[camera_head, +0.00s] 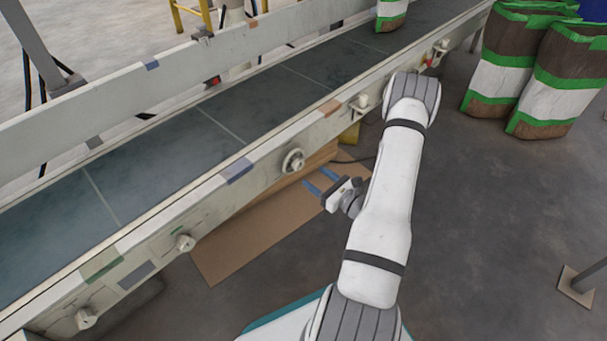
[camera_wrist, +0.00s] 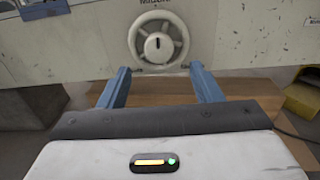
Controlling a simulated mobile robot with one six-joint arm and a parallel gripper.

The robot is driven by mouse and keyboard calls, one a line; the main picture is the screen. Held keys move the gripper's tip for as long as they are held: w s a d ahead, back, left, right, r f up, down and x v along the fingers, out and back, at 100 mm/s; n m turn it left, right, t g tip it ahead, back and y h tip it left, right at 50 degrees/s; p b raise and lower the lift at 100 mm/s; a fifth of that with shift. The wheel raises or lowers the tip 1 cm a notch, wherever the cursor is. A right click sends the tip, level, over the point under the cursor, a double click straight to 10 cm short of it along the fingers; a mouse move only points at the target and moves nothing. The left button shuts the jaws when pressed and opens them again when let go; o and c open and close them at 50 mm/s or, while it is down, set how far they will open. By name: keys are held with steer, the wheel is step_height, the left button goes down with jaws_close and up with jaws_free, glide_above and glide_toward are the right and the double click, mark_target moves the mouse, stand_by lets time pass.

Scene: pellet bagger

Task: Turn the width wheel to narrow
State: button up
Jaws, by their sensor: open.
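The width wheel (camera_head: 293,161) is a small pale handwheel on the side rail of the conveyor. In the wrist view the wheel (camera_wrist: 181,47) shows a spoked rim and a hub with a short dark upright mark. A label above it is cut off by the top edge, and another label at the right edge is too small to read. My gripper (camera_head: 314,176) is open and empty, its two blue fingers pointing at the rail, just short of the wheel and slightly below it. In the wrist view the fingertips (camera_wrist: 160,69) stand apart below the wheel, one to each side.
The conveyor belt (camera_head: 190,150) runs diagonally, with several other knobs along its rail. A brown board (camera_head: 240,240) lies on the floor beneath. Striped bags (camera_head: 545,75) stand at the right, and one sits on the belt's far end. The floor right of my arm is mostly clear.

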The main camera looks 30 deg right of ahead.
mark_target(300, 167)
steer(key=b+x, duration=0.2)
steer(key=x, duration=0.4)
steer(key=shift+w+a, duration=0.1)
steer(key=shift+c, duration=0.2)
steer(key=c, duration=0.9)
steer(key=shift+c, duration=0.3)
